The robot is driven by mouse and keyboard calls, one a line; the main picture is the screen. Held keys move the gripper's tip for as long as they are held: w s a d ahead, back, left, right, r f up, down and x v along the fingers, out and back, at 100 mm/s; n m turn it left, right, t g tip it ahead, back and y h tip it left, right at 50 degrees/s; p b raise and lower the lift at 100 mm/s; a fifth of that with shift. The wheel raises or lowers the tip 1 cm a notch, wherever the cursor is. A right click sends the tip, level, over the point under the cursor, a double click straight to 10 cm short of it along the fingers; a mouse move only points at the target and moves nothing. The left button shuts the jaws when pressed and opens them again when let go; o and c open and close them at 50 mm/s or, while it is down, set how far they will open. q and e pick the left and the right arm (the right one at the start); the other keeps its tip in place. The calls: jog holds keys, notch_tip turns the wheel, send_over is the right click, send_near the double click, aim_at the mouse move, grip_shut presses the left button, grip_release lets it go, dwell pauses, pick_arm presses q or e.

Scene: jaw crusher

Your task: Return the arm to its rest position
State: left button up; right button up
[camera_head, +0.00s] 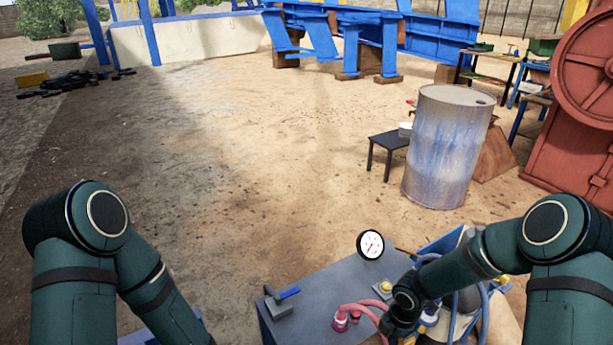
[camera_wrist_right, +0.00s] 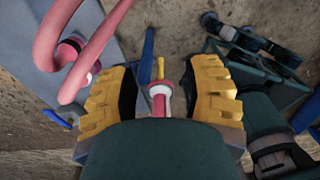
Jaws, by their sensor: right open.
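My right arm reaches in from the right in the camera_head view, its wrist low over a grey bench-like unit (camera_head: 325,290) with hoses. In the wrist view my right gripper (camera_wrist_right: 163,85) has its two yellow, ridged fingers spread apart. A red and white fitting (camera_wrist_right: 160,98) shows in the gap between them, with clear space on both sides; nothing is gripped. My left arm is bent at the lower left of the camera_head view; its gripper is out of the picture.
Pink hoses (camera_wrist_right: 95,45) loop close beside the right gripper's left finger. A drum (camera_head: 447,145), a small black table (camera_head: 388,140) and red machinery (camera_head: 575,130) stand beyond. Open dirt lies centre-left.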

jog(key=s+a+m+y, duration=0.1)
jog(key=s+a+m, duration=0.5)
jog(key=m, duration=0.6)
jog(key=s+a+m+t+y, duration=0.1)
jog(key=s+a+m, duration=0.5)
jog(key=m, duration=0.6)
jog(key=shift+s+a+m+t+y, duration=0.35)
jog(key=shift+s+y, duration=0.2)
jog(key=shift+y, duration=0.25)
